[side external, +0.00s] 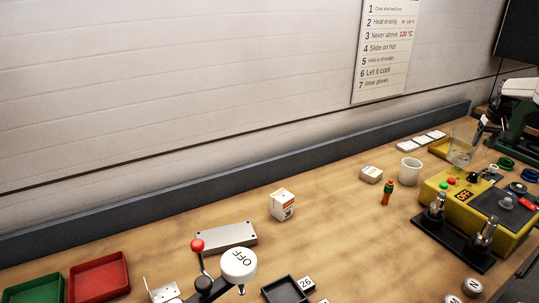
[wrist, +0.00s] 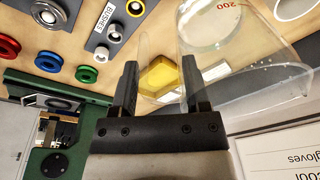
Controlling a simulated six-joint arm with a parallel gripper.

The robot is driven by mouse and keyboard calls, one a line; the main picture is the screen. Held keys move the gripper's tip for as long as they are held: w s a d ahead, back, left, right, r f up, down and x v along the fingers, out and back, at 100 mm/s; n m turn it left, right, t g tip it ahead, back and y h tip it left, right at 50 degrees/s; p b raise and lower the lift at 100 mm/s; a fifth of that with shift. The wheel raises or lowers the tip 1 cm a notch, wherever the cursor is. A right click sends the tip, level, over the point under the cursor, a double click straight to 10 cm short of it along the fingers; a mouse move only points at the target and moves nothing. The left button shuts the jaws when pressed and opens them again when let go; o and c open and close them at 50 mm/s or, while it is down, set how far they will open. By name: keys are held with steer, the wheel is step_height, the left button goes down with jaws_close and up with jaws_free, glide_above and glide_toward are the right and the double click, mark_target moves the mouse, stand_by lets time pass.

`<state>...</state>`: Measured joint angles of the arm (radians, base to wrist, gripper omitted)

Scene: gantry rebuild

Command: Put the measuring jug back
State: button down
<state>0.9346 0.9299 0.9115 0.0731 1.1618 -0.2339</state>
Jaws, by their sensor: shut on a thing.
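The measuring jug (side external: 461,150) is clear, with a red "200" mark that shows in the wrist view (wrist: 232,50). My gripper (side external: 481,131) is at the far right of the bench in the side view, at the jug's upper right side. In the wrist view its two dark fingers (wrist: 161,85) are shut on a clear part of the jug, with most of the jug to the right of the fingers. Whether the jug's base touches anything cannot be told.
A white mug (side external: 409,172) stands left of the jug, near a small green-and-orange bottle (side external: 387,193). A yellow control box (side external: 455,190) stands in front. Coloured rings (side external: 506,163) lie to the right. The bench middle is mostly clear.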

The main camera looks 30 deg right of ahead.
mark_target(455, 141)
steer(key=w+a, duration=0.1)
steer(key=a, duration=0.1)
steer(key=w+a+r+n, duration=0.1)
steer(key=w+a, duration=0.1)
steer(key=a, duration=0.1)
steer(key=w+a+n, duration=0.1)
steer(key=w+a, duration=0.1)
steer(key=a, duration=0.1)
steer(key=shift+a+r, duration=0.1)
steer(key=shift+r, duration=0.1)
steer(key=w+a+r+n+y, duration=0.1)
steer(key=a+n, duration=0.5)
steer(key=a, duration=2.6)
steer(key=shift+r+n, duration=0.25)
steer(key=shift+n, duration=0.05)
steer(key=w+d+f, duration=0.2)
steer(key=w+f, duration=0.7)
steer(key=w, duration=0.4)
steer(key=shift+w+d+f, duration=0.15)
steer(key=shift+f, duration=0.05)
